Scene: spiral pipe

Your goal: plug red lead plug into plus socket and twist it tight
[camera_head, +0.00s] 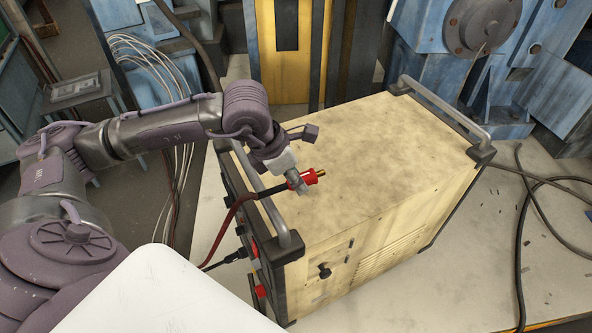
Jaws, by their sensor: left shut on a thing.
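My left gripper (301,188) is shut on the red lead plug (310,177) and holds it over the near left part of the welder box's top. The plug's brass tip points right and slightly up. Its dark red cable (226,219) hangs from the plug down past the box's left end. The cream box (375,160) has its socket panel on that left end, seen at a steep angle. Red and black parts (260,291) show there, but I cannot tell which is the plus socket. My right gripper is not in view.
A grey handle bar (262,195) rises along the box's left edge, close to my left gripper. Another handle (445,105) is at the right edge. A black cable (522,230) lies on the pale table at right. Blue machinery stands behind.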

